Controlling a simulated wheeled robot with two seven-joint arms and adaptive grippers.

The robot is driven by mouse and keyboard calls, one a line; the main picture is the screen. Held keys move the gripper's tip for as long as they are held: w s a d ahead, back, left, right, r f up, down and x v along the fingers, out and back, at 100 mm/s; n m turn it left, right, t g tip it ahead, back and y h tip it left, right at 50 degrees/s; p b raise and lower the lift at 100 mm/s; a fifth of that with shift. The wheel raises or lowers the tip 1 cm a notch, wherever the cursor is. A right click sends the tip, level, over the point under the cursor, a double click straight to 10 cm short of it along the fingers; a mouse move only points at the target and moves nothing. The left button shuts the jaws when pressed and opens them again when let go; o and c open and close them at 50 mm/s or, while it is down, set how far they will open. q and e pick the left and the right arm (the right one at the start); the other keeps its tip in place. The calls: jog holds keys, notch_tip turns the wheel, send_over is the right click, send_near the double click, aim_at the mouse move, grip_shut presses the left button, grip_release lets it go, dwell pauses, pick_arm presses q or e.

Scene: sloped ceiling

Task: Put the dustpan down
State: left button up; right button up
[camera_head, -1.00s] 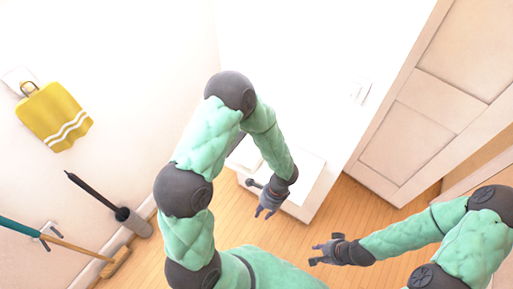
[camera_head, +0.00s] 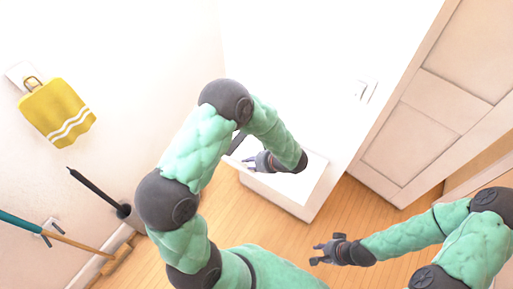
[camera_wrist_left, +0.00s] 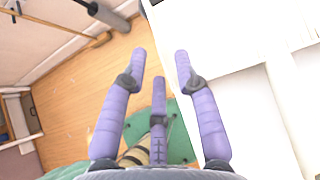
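I cannot make out a dustpan in either view. My left gripper (camera_head: 250,161) is over the top of a low white box-like unit (camera_head: 297,195) in the head view. In the left wrist view its purple fingers (camera_wrist_left: 160,62) are spread apart with nothing between them, with wooden floor and a white surface behind them. My right gripper (camera_head: 318,252) is above the wooden floor at right of centre, fingers apart and empty. A dark narrow shape (camera_head: 237,142) shows behind my left arm; I cannot tell what it is.
A panelled door (camera_head: 420,140) stands at right. Wooden floor (camera_head: 345,215) is clear between.

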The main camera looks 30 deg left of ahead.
pick_arm(q)
jog(key=b+x, duration=0.1)
jog(key=x, duration=0.4)
jog(key=shift+f, duration=0.1)
grip_shut()
